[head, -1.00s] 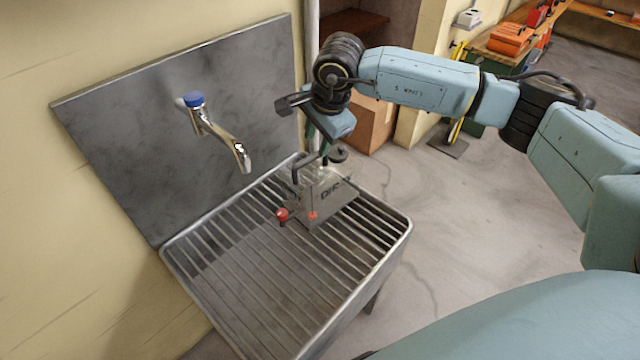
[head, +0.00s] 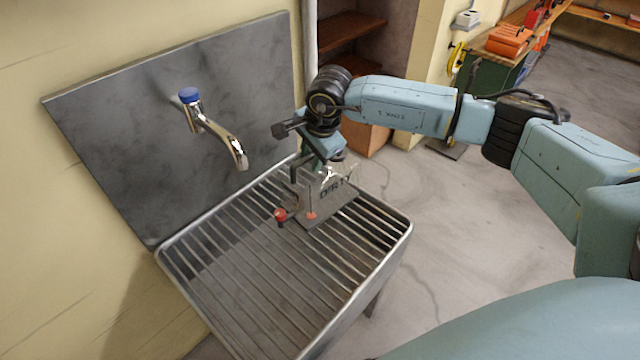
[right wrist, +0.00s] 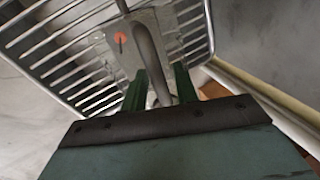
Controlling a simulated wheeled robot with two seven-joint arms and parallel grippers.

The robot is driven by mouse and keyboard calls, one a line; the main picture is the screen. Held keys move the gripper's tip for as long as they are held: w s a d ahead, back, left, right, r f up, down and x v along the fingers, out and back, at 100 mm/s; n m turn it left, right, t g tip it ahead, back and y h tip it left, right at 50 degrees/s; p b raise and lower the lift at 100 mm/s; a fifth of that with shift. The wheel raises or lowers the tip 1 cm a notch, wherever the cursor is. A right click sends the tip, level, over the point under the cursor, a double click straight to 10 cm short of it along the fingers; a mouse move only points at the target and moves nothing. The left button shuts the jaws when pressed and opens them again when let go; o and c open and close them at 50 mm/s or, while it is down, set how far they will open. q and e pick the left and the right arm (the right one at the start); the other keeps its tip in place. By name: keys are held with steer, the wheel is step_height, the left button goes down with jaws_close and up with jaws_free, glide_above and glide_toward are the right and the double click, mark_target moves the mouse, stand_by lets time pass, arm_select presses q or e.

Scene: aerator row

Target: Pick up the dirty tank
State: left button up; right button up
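My right gripper (head: 318,168) is directly above the tank, pointing down. In the right wrist view its two green fingers (right wrist: 160,88) stand apart on either side of the tank's grey bar handle (right wrist: 149,55), with gaps visible. The tank's top (right wrist: 122,38) with a red spot shows beyond them. My left gripper is not in view.
A tap with a blue cap (head: 215,130) sticks out from the metal splashback (head: 110,130) left of the tank. A vertical pipe (head: 310,40) and wooden shelves (head: 350,28) stand behind. The rack's front part is bare. Open floor lies to the right.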

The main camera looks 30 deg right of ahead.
jaws_close()
stand_by(1.2)
